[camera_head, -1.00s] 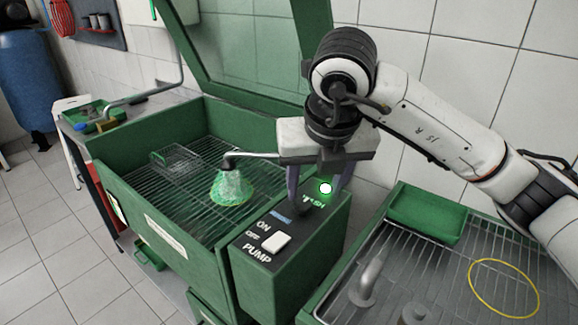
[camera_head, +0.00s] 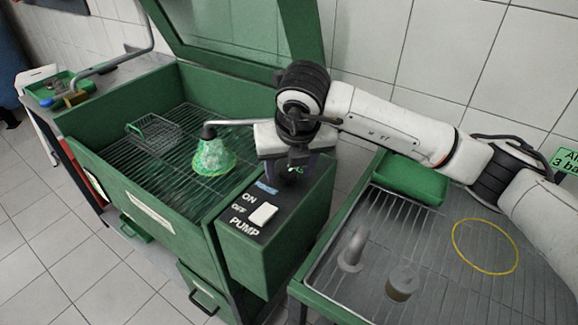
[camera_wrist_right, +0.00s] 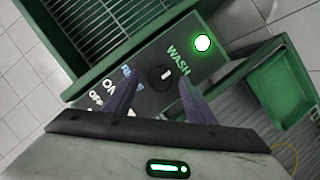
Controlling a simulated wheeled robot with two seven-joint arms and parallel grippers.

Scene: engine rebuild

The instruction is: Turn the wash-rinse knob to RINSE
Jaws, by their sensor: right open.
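The wash-rinse knob (camera_wrist_right: 160,77) is small, round and black with a short white mark, on the dark top of the green control box (camera_head: 262,248). In the right wrist view it lies between the WASH label (camera_wrist_right: 178,57) and the partly covered RINSE label (camera_wrist_right: 129,76). A green-white lamp (camera_wrist_right: 203,43) glows beyond WASH. My right gripper (camera_wrist_right: 161,82) is open, with one finger to each side of the knob; I cannot tell whether they touch it. In the head view the right gripper (camera_head: 289,170) hides the knob. My left gripper is not in view.
A white PUMP switch (camera_head: 263,213) sits nearer the box's front. Left is the green wash basin (camera_head: 135,205) with a grate, a wire basket (camera_head: 155,130) and a nozzle running over a green-tinted part (camera_head: 213,157). Right is a rack table with a green tray (camera_head: 411,180) and metal parts.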

